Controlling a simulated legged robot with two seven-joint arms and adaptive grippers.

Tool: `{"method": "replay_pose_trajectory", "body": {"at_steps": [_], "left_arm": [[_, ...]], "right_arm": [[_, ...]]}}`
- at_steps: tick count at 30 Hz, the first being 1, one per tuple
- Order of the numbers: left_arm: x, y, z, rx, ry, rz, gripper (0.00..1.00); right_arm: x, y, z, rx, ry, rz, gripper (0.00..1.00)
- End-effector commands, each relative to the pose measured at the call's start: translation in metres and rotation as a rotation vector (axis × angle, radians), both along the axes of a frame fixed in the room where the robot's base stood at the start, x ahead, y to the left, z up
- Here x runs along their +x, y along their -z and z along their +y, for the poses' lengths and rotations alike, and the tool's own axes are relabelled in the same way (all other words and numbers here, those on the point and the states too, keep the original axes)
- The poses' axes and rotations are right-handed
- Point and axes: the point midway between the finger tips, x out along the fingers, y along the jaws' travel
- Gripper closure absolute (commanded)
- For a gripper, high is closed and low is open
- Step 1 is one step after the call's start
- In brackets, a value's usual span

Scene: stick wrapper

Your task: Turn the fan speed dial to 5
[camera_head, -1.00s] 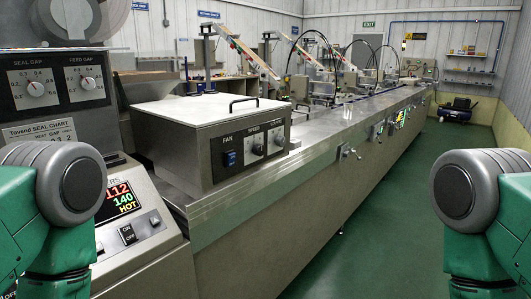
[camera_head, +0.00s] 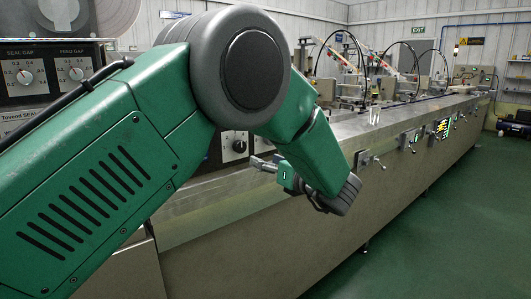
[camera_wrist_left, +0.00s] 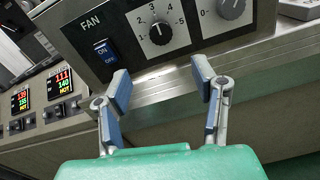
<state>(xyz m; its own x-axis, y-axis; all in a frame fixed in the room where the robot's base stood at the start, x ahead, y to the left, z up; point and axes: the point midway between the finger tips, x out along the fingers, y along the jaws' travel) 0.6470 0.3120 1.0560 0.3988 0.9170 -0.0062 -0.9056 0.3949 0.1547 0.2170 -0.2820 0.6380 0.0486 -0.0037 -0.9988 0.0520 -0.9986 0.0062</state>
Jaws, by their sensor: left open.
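The fan speed dial (camera_wrist_left: 160,33) is a dark round knob on a numbered plate in the wrist view, to the right of the blue FAN switch (camera_wrist_left: 105,50). Its white mark points up, but its exact number is too small to tell. My left gripper (camera_wrist_left: 161,79) is open and empty. The dial lies beyond the gap between its fingertips, apart from them. In the head view my left gripper (camera_head: 262,163) is in front of the panel, and my arm hides most of the fan box. One knob (camera_head: 239,146) shows there; I cannot tell which. My right gripper is out of view.
A second dial (camera_wrist_left: 232,8) sits right of the speed dial. A metal ledge (camera_wrist_left: 160,85) runs below the panel. Lit temperature displays (camera_wrist_left: 60,82) are at the left. The long machine (camera_head: 390,115) stretches back right, with open green floor (camera_head: 430,220) beside it.

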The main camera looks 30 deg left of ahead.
Motion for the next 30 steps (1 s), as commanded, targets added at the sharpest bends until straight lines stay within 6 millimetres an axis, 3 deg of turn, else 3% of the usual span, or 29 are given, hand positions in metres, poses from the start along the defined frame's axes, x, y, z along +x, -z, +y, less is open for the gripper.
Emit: {"method": "replay_pose_trajectory", "body": {"at_steps": [5,19,30], "left_arm": [[0.009,-0.002,0.014,0.004,-0.003,-0.005,0.47],[0.047,-0.001,0.099,0.006,0.0,-0.002,0.47],[0.055,-0.002,0.117,0.006,0.003,-0.002,0.47]], "right_arm": [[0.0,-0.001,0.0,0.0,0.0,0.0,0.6],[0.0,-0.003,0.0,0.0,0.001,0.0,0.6],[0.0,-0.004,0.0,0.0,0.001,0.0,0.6]]}}
